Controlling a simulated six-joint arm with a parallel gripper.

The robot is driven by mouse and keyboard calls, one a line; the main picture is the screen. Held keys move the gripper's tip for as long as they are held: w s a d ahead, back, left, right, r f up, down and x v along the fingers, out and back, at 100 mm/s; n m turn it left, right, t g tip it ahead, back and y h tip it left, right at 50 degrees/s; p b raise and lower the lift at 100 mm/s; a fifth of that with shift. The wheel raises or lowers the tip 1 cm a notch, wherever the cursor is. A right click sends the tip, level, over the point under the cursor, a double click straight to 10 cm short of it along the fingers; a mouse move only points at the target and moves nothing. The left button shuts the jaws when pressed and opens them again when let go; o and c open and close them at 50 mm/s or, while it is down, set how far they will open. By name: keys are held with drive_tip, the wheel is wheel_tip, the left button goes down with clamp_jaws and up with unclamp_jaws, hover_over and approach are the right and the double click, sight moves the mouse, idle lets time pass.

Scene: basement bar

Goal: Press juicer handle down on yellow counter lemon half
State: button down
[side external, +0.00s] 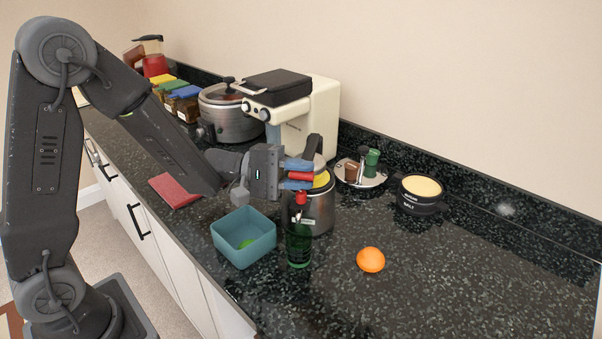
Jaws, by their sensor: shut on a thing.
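The juicer (322,210) is a metallic body on the dark counter, with a dark upright part (314,150) at its back. A yellow round thing (322,180), which looks like the lemon half, shows at its top, partly behind my gripper. My gripper (299,175) reaches in from the left with blue fingers, one above the other. It is shut on a red piece (302,176), which seems to be the juicer handle's grip. The fingers hide where the handle joins the juicer.
The cream coffee machine (320,112) is behind.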

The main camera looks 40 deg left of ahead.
drive_tip(key=c, duration=1)
unclamp_jaws()
drive_tip(key=shift+a+f, duration=0.1)
drive_tip(key=shift+f, duration=0.25)
drive_tip(key=shift+r, duration=0.45)
drive_tip(key=r+n, duration=0.1)
drive_tip(key=r, duration=0.1)
drive_tip(key=r+n, duration=0.1)
drive_tip(key=w+r+n, duration=0.1)
drive_tip(key=r, duration=0.1)
drive_tip(key=shift+a+r, duration=0.3)
drive_tip(key=r+n, duration=0.1)
drive_tip(key=w+a+r+n, duration=0.1)
drive_tip(key=r, duration=0.1)
drive_tip(key=w+r+n, duration=0.1)
drive_tip(key=n, duration=0.1)
drive_tip(key=shift+w+a+r, duration=0.25)
drive_tip(key=shift+a, duration=0.05)
drive_tip(key=w+a+r+n, duration=0.5)
drive_tip(key=w+a+n, duration=0.1)
drive_tip(key=w+n, duration=0.25)
drive_tip(key=v, duration=1.3)
drive_tip(key=shift+s+r, duration=0.1)
drive_tip(key=shift+s, duration=0.25)
